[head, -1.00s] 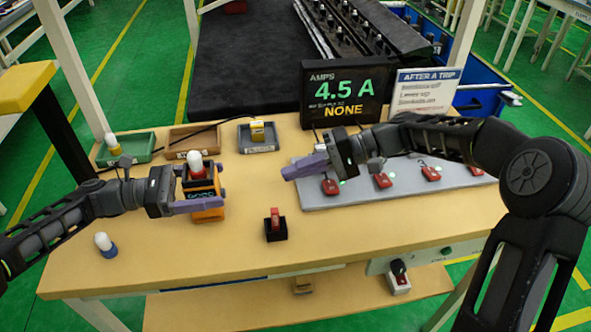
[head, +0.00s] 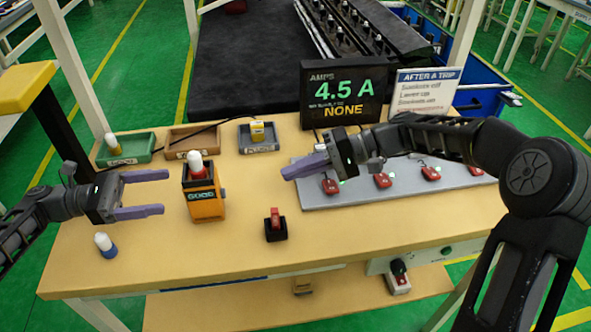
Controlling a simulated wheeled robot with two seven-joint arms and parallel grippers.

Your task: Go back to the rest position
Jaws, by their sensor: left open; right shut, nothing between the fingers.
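My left gripper (head: 155,194) is open and empty over the left part of the table, its purple fingers pointing right. They are apart from the orange and black box (head: 206,205), which stands upright to their right with a white-topped piece (head: 197,165) in its top. My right gripper (head: 287,172) is shut and empty. It hangs above the left end of the grey panel (head: 345,198), fingers pointing left.
A small black holder with a red part (head: 275,226) stands mid-table. Three trays (head: 126,160) line the back left. The display (head: 342,92) and a sign (head: 424,92) stand behind.

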